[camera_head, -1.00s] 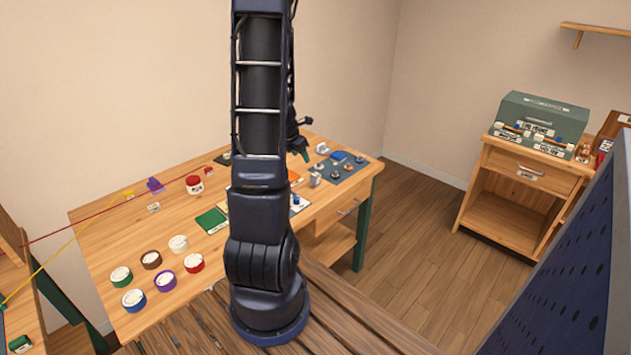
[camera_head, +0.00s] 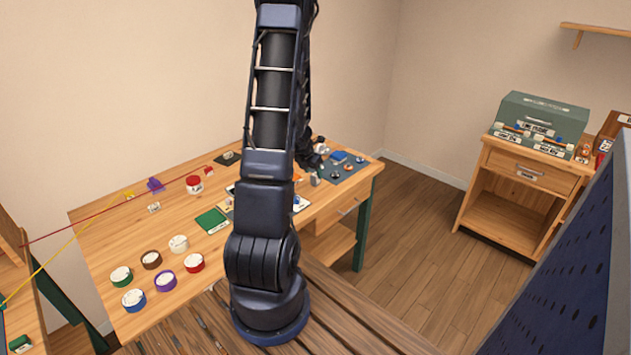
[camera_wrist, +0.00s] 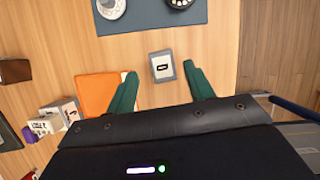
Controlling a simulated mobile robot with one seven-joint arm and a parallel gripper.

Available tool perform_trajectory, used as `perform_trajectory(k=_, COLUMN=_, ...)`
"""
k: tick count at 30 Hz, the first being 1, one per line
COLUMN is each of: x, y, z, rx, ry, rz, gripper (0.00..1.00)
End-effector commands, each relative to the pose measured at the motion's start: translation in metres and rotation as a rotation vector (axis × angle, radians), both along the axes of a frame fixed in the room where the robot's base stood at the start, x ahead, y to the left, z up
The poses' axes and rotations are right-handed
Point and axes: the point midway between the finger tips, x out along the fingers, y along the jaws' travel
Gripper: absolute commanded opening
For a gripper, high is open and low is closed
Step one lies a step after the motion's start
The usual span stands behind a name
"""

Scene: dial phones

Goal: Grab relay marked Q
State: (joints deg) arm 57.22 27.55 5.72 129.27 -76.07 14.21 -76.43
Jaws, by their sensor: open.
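My gripper (camera_wrist: 161,76) is open in the wrist view, with its two green fingers apart and nothing held between them. A small grey block with a pale top (camera_wrist: 162,66) lies just beyond and between the fingertips. It has a dark label whose marking is too small to read. It seems to be the grey block (camera_head: 315,179) near the desk's right end in the head view. Small boxes with pale labels (camera_wrist: 60,113) stand at the left in the wrist view. I cannot read a Q on anything, so I cannot tell which is the relay marked Q.
A blue-grey mat (camera_wrist: 150,22) with dial parts lies beyond the block. An orange pad (camera_wrist: 98,92) lies beside the left finger. The wooden desk (camera_head: 115,235) holds several tape rolls at its left. A green toolbox (camera_head: 540,115) stands on the right cabinet.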

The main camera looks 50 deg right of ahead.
Motion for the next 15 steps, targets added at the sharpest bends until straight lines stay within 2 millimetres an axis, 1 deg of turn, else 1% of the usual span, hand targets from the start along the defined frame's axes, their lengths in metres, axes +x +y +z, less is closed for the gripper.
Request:
perform_trajectory(k=9, x=-0.003, y=-0.017, z=-0.032, rx=0.002, ry=0.002, rz=-0.001, gripper=0.53)
perform_trajectory(k=15, x=-0.002, y=-0.022, z=-0.043, rx=0.001, ry=0.001, rz=0.0, gripper=0.53)
